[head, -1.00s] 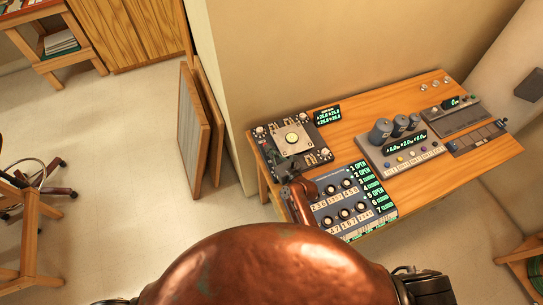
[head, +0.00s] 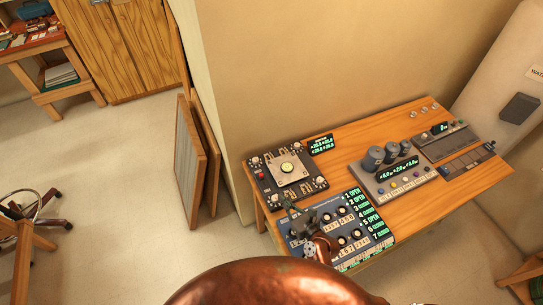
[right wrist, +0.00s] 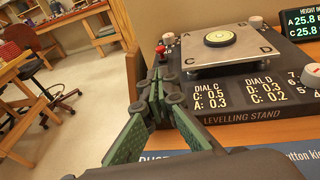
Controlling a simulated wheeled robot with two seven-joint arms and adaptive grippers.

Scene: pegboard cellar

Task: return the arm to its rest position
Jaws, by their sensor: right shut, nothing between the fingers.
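My right gripper (head: 292,208) is dark, shut and empty. In the head view it is above the upper left part of the blue dial panel (head: 368,256), just below the levelling stand (head: 262,183), and its copper wrist comes up from below. In the right wrist view its green fingers (right wrist: 162,78) meet in front of the left edge of the levelling stand (right wrist: 240,100). I cannot tell whether they touch it. The stand carries a square metal plate with a round level on it. My left gripper is not in view.
The wooden bench (head: 420,210) also holds a grey console (head: 402,180) with dark cylinders, a small display (head: 320,145) and a slotted unit (head: 465,160). Wooden boards (head: 190,160) lean on the wall at left. A chair (head: 25,235) stands on open floor.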

